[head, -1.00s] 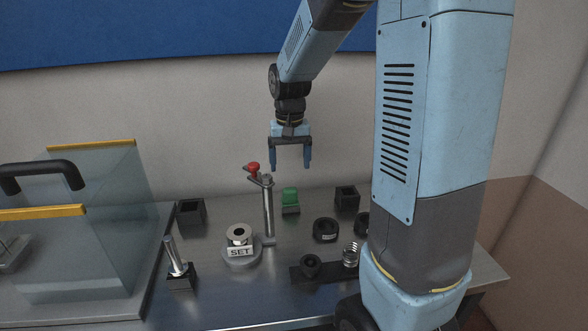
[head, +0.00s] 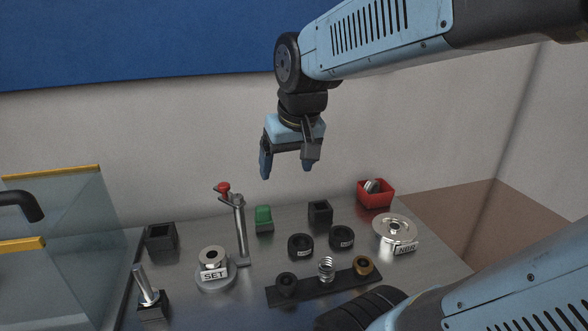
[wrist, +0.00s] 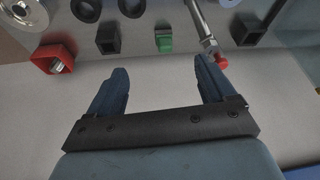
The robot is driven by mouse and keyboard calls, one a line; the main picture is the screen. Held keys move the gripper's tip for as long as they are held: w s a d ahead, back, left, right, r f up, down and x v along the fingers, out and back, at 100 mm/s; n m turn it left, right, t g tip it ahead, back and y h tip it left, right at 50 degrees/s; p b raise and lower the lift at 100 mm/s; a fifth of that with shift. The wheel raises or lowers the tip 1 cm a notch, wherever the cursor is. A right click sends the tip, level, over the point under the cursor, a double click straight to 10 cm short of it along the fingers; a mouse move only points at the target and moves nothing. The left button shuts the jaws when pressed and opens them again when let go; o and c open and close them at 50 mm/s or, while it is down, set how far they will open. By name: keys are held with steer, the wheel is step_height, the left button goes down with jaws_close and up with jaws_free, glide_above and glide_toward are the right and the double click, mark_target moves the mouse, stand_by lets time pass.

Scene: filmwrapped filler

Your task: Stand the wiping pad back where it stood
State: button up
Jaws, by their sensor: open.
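A green block (head: 264,214), the only thing in view that looks like the wiping pad, stands upright at the back of the metal bench, with a grey lower part. It also shows in the wrist view (wrist: 164,42), beyond the gap between my fingers. Whether its lower part is a holder I cannot tell. My gripper (head: 287,168) points down, open and empty, in the air above the back of the bench. Both fingers also show in the wrist view (wrist: 162,70) with nothing between them.
A post with a red knob (head: 223,188) stands left of the green block. Black open boxes (head: 161,238) (head: 320,212) flank them. A red bin (head: 376,196) and a silver disc (head: 395,229) are at right. A dark rack (head: 325,288) lies in front.

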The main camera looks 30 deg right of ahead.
steer(key=shift+n+t, duration=0.3)
steer(key=shift+t, duration=0.3)
steer(key=shift+s+r, duration=0.25)
steer(key=shift+s, duration=1.05)
steer(key=shift+s+r, duration=0.2)
steer(key=shift+s, duration=1.1)
